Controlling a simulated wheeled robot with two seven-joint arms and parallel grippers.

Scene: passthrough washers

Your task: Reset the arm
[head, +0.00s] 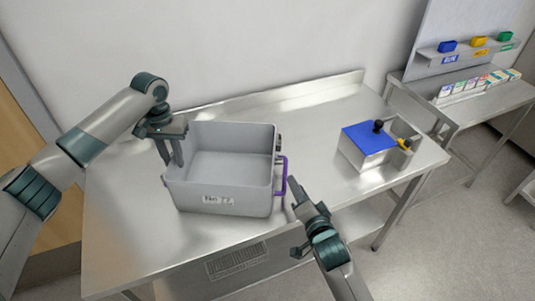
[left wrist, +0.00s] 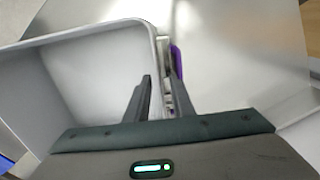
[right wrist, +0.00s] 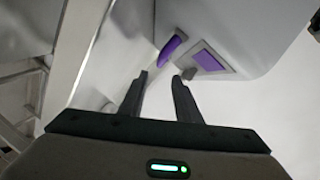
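A grey open bin (head: 225,201) with a label on its front stands upright on the steel table. It looks empty. A purple handle (head: 283,175) is on its right side; another purple handle (left wrist: 176,62) shows on its other side in the left wrist view. My left gripper (head: 174,163) points down at the bin's left wall, its fingers apart, one toward the inside and one toward the handle side. My right gripper (head: 294,188) is low by the bin's right side. In the right wrist view its fingers are apart, short of the purple handle (right wrist: 172,50), with nothing between them.
The steel table (head: 330,110) has clear room between the bin and a box with a blue top (head: 368,138). A black knob and a yellow part are on that box. A side bench at right holds small cartons (head: 480,83) and coloured bins on a shelf.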

